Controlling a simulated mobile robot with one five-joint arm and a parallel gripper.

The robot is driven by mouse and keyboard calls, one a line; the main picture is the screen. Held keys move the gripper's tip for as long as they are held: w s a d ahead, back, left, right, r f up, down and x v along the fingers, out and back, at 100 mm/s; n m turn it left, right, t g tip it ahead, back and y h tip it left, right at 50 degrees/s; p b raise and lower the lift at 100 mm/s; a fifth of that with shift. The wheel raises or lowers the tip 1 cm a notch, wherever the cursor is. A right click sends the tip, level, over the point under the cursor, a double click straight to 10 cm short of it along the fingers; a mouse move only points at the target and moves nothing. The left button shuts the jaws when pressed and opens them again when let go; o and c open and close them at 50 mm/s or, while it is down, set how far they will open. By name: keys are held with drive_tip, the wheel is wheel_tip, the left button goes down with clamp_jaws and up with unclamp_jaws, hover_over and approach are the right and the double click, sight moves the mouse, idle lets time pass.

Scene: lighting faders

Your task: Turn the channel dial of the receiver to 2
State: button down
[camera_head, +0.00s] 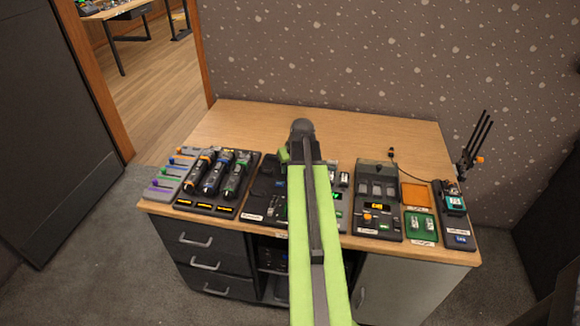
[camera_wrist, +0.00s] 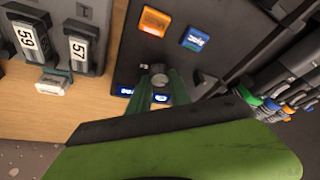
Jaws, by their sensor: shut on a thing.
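The receiver (camera_wrist: 180,15) is a dark panel with an orange and a blue square on its face, seen in the wrist view. Its dial looks like a small grey round knob (camera_wrist: 160,76). My gripper (camera_wrist: 159,84) has its two green fingers on either side of the knob and is shut on it. Small lit blue displays (camera_wrist: 160,98) show near the fingertips; their text is too small to read. In the head view the receiver (camera_head: 266,189) is partly covered by my arm, and my fingertips and the dial are hidden. The dial's pointed number cannot be read.
Handheld microphones in a charging tray (camera_head: 184,203) stand left of the receiver. Right of it are a device with an orange display (camera_head: 365,229), an orange tray (camera_head: 415,195), a green tray (camera_head: 411,233) and an antenna stand (camera_head: 468,165).

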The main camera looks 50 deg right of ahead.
drive_tip(key=m, duration=0.1)
drive_tip(key=m+g+h, duration=0.1)
drive_tip(key=m, duration=0.3)
drive_tip(key=shift+w+a+h, duration=0.15)
drive_tip(key=shift+a+h, duration=0.1)
drive_tip(key=shift+h, duration=0.05)
drive_tip(key=shift+w+m+g+h, duration=0.15)
drive_tip(key=shift+m+g, duration=0.3)
drive_tip(key=shift+m, duration=0.8)
drive_tip(key=shift+s+m+g+h, duration=0.1)
drive_tip(key=shift+m+g+h, duration=0.25)
drive_tip(key=shift+m, duration=0.9)
drive_tip(key=shift+a+f, duration=0.1)
drive_tip(key=c, duration=1.2)
unclamp_jaws()
drive_tip(key=shift+r, duration=0.2)
